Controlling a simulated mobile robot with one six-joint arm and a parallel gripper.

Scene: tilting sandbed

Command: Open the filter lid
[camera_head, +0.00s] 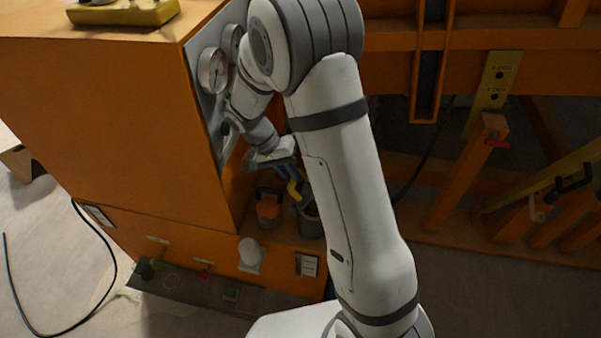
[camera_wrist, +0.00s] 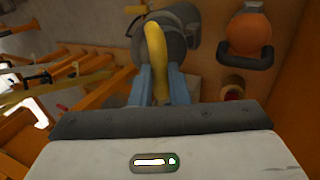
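The filter is a grey cylinder (camera_head: 309,222) with a yellow handle (camera_head: 293,190) at its top, beside the orange cabinet. In the wrist view, the grey filter lid (camera_wrist: 177,42) is at the top centre, and the curved yellow handle (camera_wrist: 155,48) runs down from it between my fingers. My gripper (camera_wrist: 158,80) has its two blue fingers close along both sides of the handle and looks shut on it. In the head view my gripper (camera_head: 290,172) is partly hidden by my arm. I cannot tell whether the lid is raised.
An orange container with a dark handle (camera_head: 268,207) stands just left of the filter; it also shows in the wrist view (camera_wrist: 249,36). Gauges (camera_head: 212,71) are on the cabinet face. Orange beams and levers (camera_head: 465,170) fill the right side.

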